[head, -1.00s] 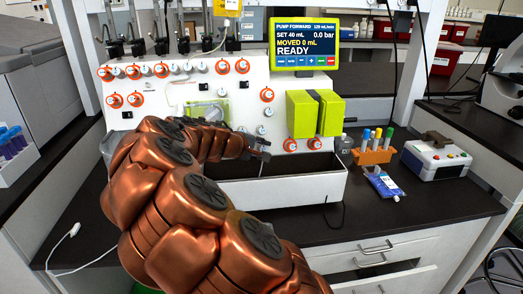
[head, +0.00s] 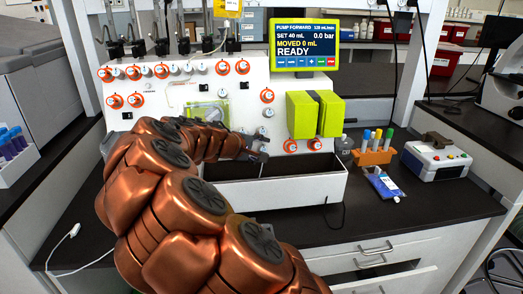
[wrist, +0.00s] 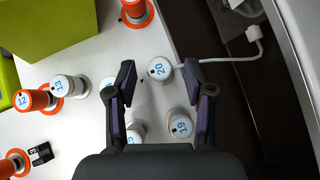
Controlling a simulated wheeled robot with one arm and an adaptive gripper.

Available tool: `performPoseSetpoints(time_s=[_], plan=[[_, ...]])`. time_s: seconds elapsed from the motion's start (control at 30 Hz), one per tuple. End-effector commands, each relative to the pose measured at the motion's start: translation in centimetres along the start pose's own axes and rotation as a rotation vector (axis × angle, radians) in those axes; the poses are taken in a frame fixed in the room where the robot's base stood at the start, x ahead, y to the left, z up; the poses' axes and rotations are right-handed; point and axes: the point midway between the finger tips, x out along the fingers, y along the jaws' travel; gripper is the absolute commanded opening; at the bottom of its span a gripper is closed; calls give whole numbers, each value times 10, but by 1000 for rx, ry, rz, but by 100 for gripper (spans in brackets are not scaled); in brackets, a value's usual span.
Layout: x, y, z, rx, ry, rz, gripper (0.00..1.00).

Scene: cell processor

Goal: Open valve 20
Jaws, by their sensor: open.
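Valve 20 (wrist: 160,69) is a white round knob with a blue number, on the white panel of the cell processor (head: 190,95). Valve 19 (wrist: 181,125) sits between the fingers nearer the palm, with another white knob (wrist: 136,132) partly hidden by the left finger. In the head view my gripper (head: 264,146) is at the panel's lower front.
Orange-collared valve 12 (wrist: 32,99) and white valve 13 (wrist: 65,85) are left in the wrist view. A green block (wrist: 45,25) stands out from the panel. A white cable (wrist: 235,58) runs right of valve 20. A white open bin (head: 300,190) lies below the panel.

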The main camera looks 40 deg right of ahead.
Motion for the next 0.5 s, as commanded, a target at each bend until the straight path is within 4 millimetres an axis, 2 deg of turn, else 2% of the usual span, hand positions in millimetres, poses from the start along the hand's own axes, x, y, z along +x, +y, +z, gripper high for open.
performPoseSetpoints(time_s=[0.5], plan=[[-90, 0, -1, 0, 4, 1, 53]])
